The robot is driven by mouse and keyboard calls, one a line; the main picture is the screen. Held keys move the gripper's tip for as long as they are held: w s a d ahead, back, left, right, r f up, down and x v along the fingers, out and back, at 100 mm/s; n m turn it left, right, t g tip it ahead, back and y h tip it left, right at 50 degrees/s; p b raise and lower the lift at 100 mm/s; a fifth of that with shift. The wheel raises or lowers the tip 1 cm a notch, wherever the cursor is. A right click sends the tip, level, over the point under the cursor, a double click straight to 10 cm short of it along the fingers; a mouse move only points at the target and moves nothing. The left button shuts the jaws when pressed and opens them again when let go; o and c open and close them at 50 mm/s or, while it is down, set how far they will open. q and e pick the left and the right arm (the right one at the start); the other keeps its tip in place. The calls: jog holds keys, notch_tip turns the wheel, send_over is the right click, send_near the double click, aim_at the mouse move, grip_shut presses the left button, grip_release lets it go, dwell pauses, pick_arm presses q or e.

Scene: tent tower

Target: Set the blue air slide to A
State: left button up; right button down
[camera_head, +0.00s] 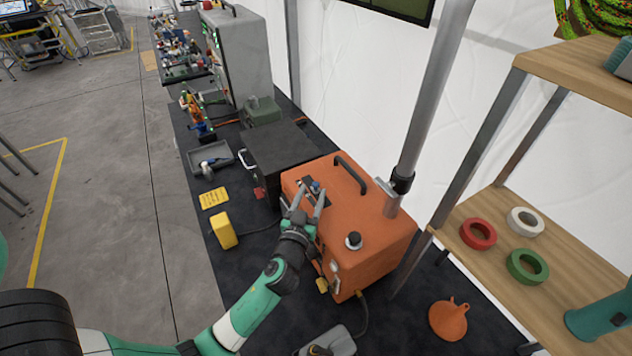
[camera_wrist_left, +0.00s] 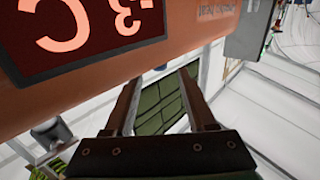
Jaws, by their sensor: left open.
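An orange box-shaped machine (camera_head: 370,232) stands on the dark bench top. A small blue part (camera_head: 316,186), which looks like the air slide, shows on its top by a dark panel; its setting and any letter A are too small to read. My left gripper (camera_head: 309,196) is open over this top edge, its fingers close to the blue part; I cannot tell whether they touch it. In the left wrist view the open, empty fingers (camera_wrist_left: 163,103) are beside the orange casing (camera_wrist_left: 85,85), below a dark red display (camera_wrist_left: 85,30) with glowing characters. My right gripper is not in view.
The machine has a black top handle (camera_head: 350,173) and a black knob (camera_head: 353,240). A metal post (camera_head: 432,85) rises behind it. A wooden shelf (camera_head: 500,262) holds tape rolls.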

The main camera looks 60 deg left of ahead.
aim_at(315, 186)
pick_arm(q)
jog(key=x, duration=0.4)
jog(key=shift+w+a, duration=0.2)
jog(key=shift+c, duration=0.3)
grip_shut()
dwell(0.7)
